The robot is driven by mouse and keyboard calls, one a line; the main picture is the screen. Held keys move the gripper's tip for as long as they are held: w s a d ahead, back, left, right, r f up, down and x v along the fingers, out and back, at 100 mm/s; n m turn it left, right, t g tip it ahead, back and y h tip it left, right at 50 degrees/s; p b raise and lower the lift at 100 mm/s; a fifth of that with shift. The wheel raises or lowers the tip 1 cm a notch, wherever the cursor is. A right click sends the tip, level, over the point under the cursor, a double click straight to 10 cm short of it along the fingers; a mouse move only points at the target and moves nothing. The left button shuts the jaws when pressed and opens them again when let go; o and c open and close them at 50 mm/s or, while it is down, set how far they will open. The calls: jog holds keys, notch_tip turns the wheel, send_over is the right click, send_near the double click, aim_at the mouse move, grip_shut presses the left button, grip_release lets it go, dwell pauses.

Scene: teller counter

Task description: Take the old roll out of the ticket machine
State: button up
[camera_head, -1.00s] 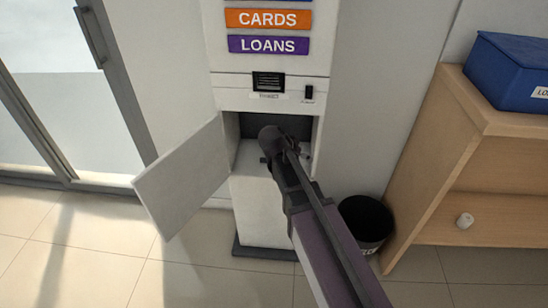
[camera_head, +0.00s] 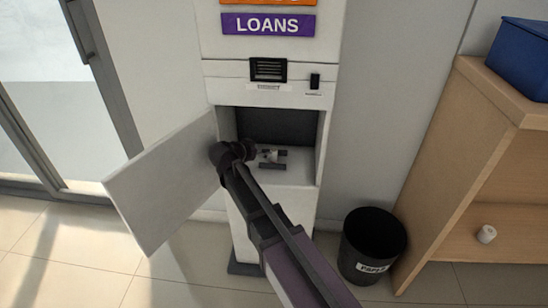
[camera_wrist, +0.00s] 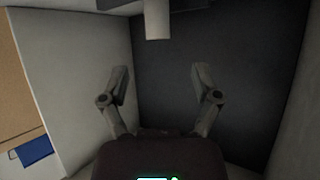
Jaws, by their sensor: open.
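The ticket machine (camera_head: 266,205) stands upright with its lower door (camera_head: 165,185) swung open to the left. Inside the open compartment, a small pale roll (camera_head: 269,155) sits on a dark holder on the compartment floor. In the wrist view a pale cylinder, which looks like this roll (camera_wrist: 157,22), shows at the top middle. My gripper (camera_wrist: 161,82) is open, its two fingers spread with nothing between them. In the head view my dark wrist is at the compartment's front left, beside the holder. The fingertips are hard to make out there.
A black bin (camera_head: 358,262) with a paper label stands on the floor right of the machine. A wooden shelf (camera_head: 455,190) at the right bears a blue box (camera_head: 522,62) on top and a white roll (camera_head: 486,234) inside. The door panel bounds the left side.

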aim_at(273, 150)
jog(key=shift+b+x, duration=0.6)
jog(key=shift+x, duration=0.55)
jog(key=b+x, duration=0.2)
jog(key=x, duration=0.2)
jog(key=shift+f, duration=0.15)
jog(key=shift+w+d+f+b, duration=0.15)
jog(key=shift+w+d+b, duration=0.15)
jog(key=shift+w, duration=0.1)
jog(key=shift+c, duration=0.2)
jog(key=c, duration=0.9)
